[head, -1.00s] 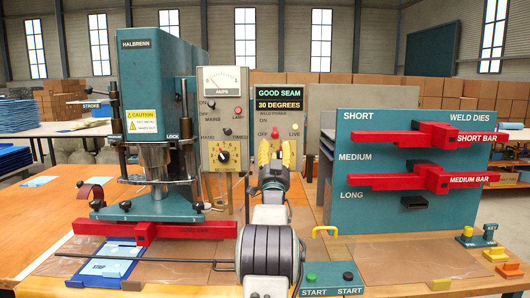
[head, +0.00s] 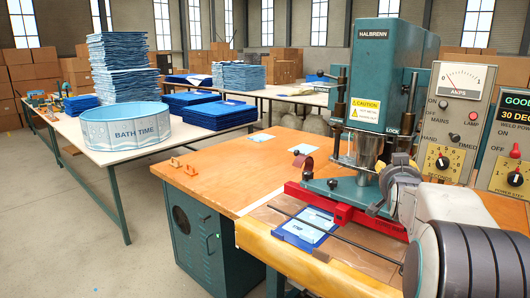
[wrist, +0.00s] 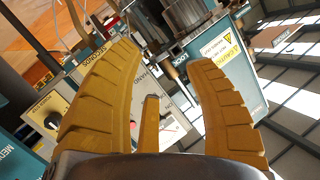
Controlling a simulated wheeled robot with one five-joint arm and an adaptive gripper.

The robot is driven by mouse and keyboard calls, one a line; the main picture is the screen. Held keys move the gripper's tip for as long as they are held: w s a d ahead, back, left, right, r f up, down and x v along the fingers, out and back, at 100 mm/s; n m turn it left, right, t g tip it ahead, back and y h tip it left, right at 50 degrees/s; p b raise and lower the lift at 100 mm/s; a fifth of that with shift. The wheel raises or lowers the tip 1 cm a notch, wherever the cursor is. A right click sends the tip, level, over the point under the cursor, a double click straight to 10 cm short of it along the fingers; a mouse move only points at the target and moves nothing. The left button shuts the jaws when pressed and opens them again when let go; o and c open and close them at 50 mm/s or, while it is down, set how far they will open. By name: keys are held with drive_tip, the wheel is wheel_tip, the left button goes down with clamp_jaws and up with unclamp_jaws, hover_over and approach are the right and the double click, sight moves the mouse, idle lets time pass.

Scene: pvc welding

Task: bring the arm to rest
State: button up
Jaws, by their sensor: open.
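My arm reaches in from the lower right of the head view. My gripper (head: 399,162) is in front of the green welding press (head: 383,70), small and partly hidden by my own wrist. In the wrist view its two yellow fingers stand wide apart, with nothing held between them (wrist: 162,58). Behind the fingers, that view shows the tilted control panel (wrist: 165,118) and the press body (wrist: 225,50). I cannot tell how far the fingers are from the press.
A white table (head: 85,135) at left holds a "BATH TIME" pool (head: 123,126) and blue stacks. The floor (head: 60,225) at front left is clear.

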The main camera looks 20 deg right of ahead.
drive_tip(key=s+a+f+n+g+y+p, duration=0.2)
drive_tip(key=s+a+n+y, duration=0.15)
drive_tip(key=a, duration=0.75)
drive_tip(key=s+a+f+n+g+y+p, duration=0.1)
drive_tip(key=s+a+f+n+y+p, duration=0.3)
drive_tip(key=a, duration=0.6)
drive_tip(key=s+a+f+n+g+y+p, duration=0.1)
drive_tip(key=s+a+f+n+g, duration=0.1)
drive_tip(key=s+a, duration=0.4)
drive_tip(key=s+a+f+n+g+p, duration=0.1)
drive_tip(key=s+a+g, duration=0.3)
drive_tip(key=s, duration=1)
drive_tip(key=shift+s+a+f+n+y, duration=0.4)
drive_tip(key=shift+a+f, duration=0.25)
drive_tip(key=shift+a, duration=0.5)
drive_tip(key=shift+w, duration=0.15)
drive_tip(key=shift+c, duration=0.3)
